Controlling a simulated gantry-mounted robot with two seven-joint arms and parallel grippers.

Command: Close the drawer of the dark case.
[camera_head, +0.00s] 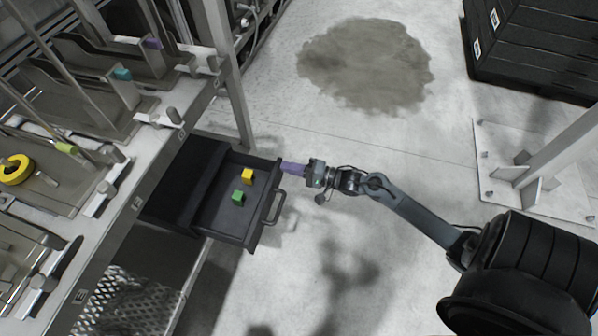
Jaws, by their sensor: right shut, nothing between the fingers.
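The dark case (183,180) sits under the edge of a metal rack at the left. Its drawer (222,216) is pulled out to the right and holds a yellow cube (247,175) and a green cube (238,196). A handle (273,208) stands on the drawer's front. My right gripper (284,168) reaches in from the right, its purple fingers shut and empty. Its fingertips are at the far end of the drawer's front, above the handle in the picture. I cannot tell whether they touch it. My left gripper is not in view.
The metal rack (152,165) with trays runs along the left, above the case. A perforated panel (128,303) lies below. Dark stacked crates (535,45) stand at upper right, near a post's base plate (530,165). The floor right of the drawer is clear, with a dark stain (367,65).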

